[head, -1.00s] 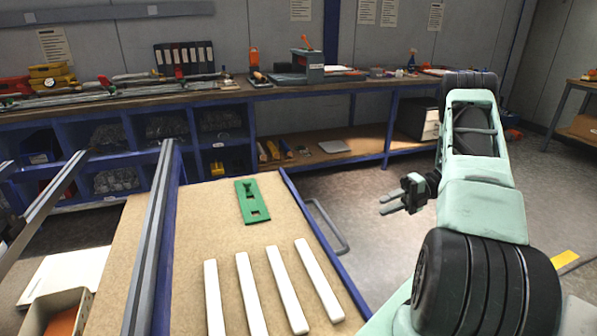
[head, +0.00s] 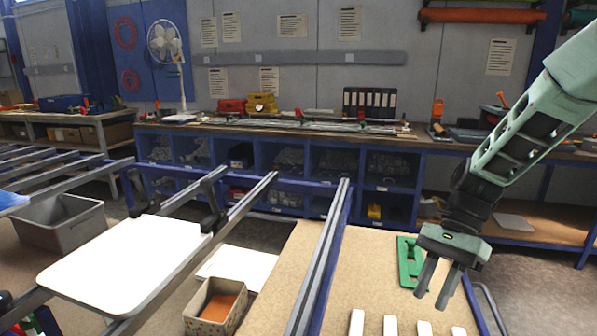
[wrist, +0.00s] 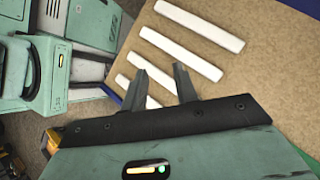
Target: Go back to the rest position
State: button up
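My gripper (head: 430,300) hangs at the right of the head view, fingers pointing down over the wooden table (head: 340,270). In the wrist view, its two fingers (wrist: 160,70) are apart with nothing held between them. The green plate with cut-outs (head: 405,262) lies on the table, partly hidden behind my gripper. Several white bars (head: 390,325) lie side by side near the bottom edge of the head view, cut off by it. They also show in the wrist view (wrist: 180,53), beyond the fingers.
A white sign panel (head: 125,262) rests on metal rails at left. A cardboard box (head: 215,305) with an orange item stands beside the rails. A grey bin (head: 60,222) is at far left. A blue-framed workbench (head: 290,165) with shelves runs along the back wall.

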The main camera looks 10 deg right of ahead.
jog(key=s+a+r+n+t+h, duration=0.2)
jog(key=s+a+n, duration=0.5)
jog(key=n, duration=0.4)
jog(key=s+a+r+n+t+h+p, duration=0.1)
jog(key=s+a+r+n+t+h, duration=0.1)
jog(key=s+a+n, duration=0.5)
jog(key=s+n+h, duration=0.1)
jog(key=s+n, duration=0.2)
jog(key=n, duration=0.1)
jog(key=shift+r+t+h+p, duration=0.25)
jog(key=shift+t+h+p, duration=0.05)
